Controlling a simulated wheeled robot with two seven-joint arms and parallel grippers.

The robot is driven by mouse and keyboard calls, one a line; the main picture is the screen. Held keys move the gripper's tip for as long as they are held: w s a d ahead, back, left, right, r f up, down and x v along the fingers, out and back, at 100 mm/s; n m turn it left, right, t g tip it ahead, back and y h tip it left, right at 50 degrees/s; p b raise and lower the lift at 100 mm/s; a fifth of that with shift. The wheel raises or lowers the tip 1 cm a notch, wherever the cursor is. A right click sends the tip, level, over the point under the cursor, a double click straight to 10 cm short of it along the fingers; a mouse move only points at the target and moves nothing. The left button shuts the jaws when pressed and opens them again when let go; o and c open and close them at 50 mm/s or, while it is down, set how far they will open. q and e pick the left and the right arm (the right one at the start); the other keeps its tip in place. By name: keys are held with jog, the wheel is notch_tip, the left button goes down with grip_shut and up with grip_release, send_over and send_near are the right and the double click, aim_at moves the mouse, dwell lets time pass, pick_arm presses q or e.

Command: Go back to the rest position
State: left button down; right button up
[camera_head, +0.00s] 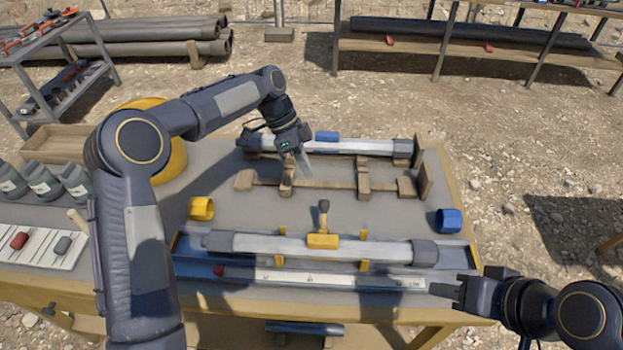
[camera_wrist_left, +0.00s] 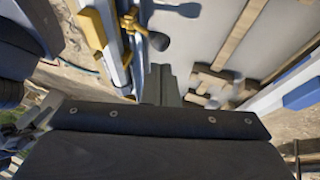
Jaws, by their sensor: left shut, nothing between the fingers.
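My left gripper (camera_head: 304,165) hangs over the middle of the table, just in front of the rear grey tube (camera_head: 350,146). It is shut and empty; its closed fingers (camera_wrist_left: 160,84) also show in the left wrist view. My right gripper (camera_head: 446,290) is low at the right front, beside the end of the blue tray (camera_head: 460,283); its finger gap is not clear. A front grey tube (camera_head: 380,249) lies across yellow supports with a yellow clamp (camera_head: 323,240) around its middle. The rear tube has a blue block (camera_head: 327,136) on top.
A wooden rack (camera_head: 330,184) is below my left gripper. Grey bottles (camera_head: 42,182) and a white tray (camera_head: 38,245) stand at left. Bare ground lies right of the table.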

pick_arm(q)
jog(key=shift+r, duration=0.15)
dwell(0.3)
jog(key=s+a+r+n+t+y, duration=0.1)
jog(key=s+a+r+n+t, duration=0.1)
jog(key=s+a+r+n, duration=0.4)
jog(key=s+a+r+n+t, duration=0.25)
jog(key=s+a+r, duration=0.3)
jog(key=s, duration=0.35)
jog(key=s+a+f+n+t, duration=0.2)
jog(key=s+n, duration=0.3)
jog(key=s, duration=0.3)
jog(key=s+a+f+n+t, duration=0.2)
jog(key=s+f+n, duration=0.2)
jog(key=s, duration=0.4)
jog(key=shift+s+f+n, duration=0.15)
jog(key=shift+s+n, duration=0.05)
jog(key=shift+n, duration=0.65)
